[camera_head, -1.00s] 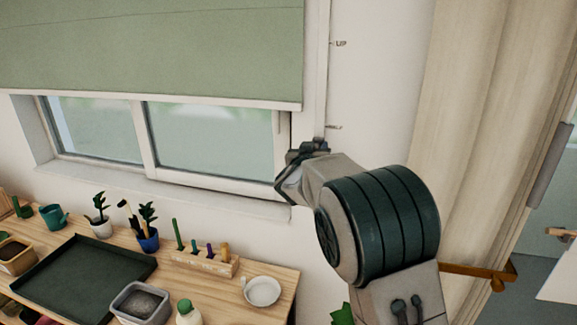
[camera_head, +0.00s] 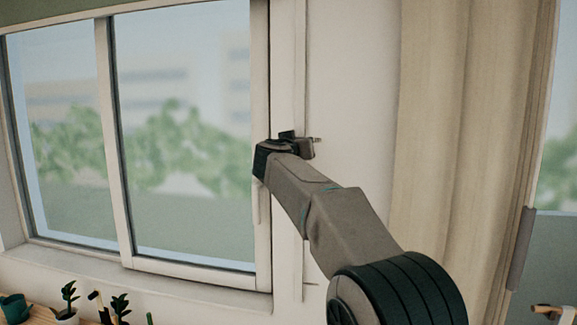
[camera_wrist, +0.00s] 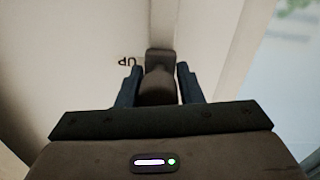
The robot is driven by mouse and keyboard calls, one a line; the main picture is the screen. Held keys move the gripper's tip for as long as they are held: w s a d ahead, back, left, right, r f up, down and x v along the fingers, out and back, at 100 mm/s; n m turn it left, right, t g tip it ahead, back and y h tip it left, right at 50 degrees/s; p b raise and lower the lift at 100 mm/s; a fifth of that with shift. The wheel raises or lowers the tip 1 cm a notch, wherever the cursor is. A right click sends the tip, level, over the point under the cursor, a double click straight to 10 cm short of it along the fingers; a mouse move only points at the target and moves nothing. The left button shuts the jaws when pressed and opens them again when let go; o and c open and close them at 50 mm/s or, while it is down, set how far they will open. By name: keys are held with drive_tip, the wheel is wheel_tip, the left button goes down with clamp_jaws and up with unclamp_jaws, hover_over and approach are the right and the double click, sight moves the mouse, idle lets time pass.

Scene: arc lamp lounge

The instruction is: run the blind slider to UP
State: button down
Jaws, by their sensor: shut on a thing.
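The blind slider (camera_wrist: 159,60) is a dark knob on a pale vertical track beside the window. My gripper (camera_wrist: 158,84) is shut on it, one finger on each side. In the head view my gripper (camera_head: 290,140) is at the track, level with the upper mark, and hides most of the slider. The UP label (camera_wrist: 129,62) appears upside down in the wrist view, right beside the slider. The green blind (camera_head: 50,10) shows only as a strip along the top left of the head view.
The window (camera_head: 180,140) is largely uncovered, left of my arm. A beige curtain (camera_head: 460,120) hangs to the right. A lower mark (camera_head: 310,284) is on the wall by the track. Potted plants (camera_head: 68,300) stand on a table at the bottom left.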

drive_tip(key=shift+d+r, duration=0.15)
drive_tip(key=shift+r, duration=0.7)
drive_tip(key=shift+s, duration=0.1)
drive_tip(key=c, duration=1.1)
unclamp_jaws()
drive_tip(key=shift+o, duration=0.2)
drive_tip(key=shift+f, duration=0.1)
drive_tip(key=shift+s+a+f, duration=0.1)
drive_tip(key=shift+s+a, duration=0.1)
drive_tip(key=shift+s, duration=0.1)
drive_tip(key=b+v, duration=0.3)
drive_tip(key=v, duration=1)
drive_tip(key=shift+d, duration=0.2)
